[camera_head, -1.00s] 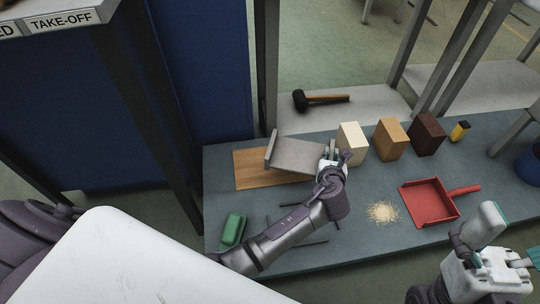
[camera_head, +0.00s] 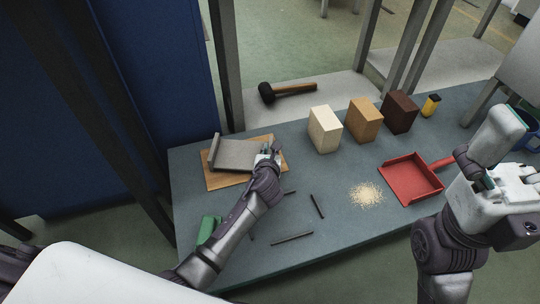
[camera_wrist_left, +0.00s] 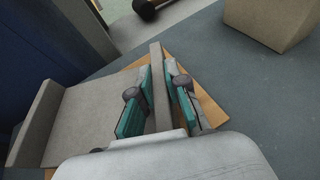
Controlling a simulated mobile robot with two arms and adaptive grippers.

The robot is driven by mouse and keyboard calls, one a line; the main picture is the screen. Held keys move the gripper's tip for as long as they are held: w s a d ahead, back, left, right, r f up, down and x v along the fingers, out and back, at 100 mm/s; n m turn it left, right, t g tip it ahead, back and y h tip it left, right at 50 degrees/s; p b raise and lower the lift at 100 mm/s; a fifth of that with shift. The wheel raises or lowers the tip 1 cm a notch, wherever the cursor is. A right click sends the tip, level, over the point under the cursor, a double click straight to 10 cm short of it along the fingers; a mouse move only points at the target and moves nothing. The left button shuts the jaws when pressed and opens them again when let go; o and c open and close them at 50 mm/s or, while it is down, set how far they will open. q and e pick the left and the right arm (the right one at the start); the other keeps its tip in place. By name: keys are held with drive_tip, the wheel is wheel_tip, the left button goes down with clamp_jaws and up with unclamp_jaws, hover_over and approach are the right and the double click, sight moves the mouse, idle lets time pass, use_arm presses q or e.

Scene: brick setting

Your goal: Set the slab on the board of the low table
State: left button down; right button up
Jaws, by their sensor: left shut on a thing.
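The slab (camera_head: 236,154) is a grey piece with a raised lip at its left end and another upright edge at its right. It is over the wooden board (camera_head: 222,181) on the low table (camera_head: 300,179). Whether it rests on the board or hangs just above it I cannot tell. My left gripper (camera_head: 268,152) is shut on the slab's right edge. In the left wrist view the fingers (camera_wrist_left: 160,98) straddle that upright edge of the slab (camera_wrist_left: 92,108). My right gripper (camera_head: 484,172) is at the right, away from the slab; its fingertips are unclear.
Cream (camera_head: 324,129), tan (camera_head: 364,120) and dark brown (camera_head: 399,112) blocks stand right of the board. A red dustpan (camera_head: 411,179), crumbs (camera_head: 366,194), dark thin rods (camera_head: 292,238) and a green object (camera_head: 208,229) lie nearer. A mallet (camera_head: 287,91) lies behind.

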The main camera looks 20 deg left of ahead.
use_arm(q)
drive_tip(key=shift+f, duration=0.1)
idle(0.3)
drive_tip(key=c, duration=1.2)
unclamp_jaws()
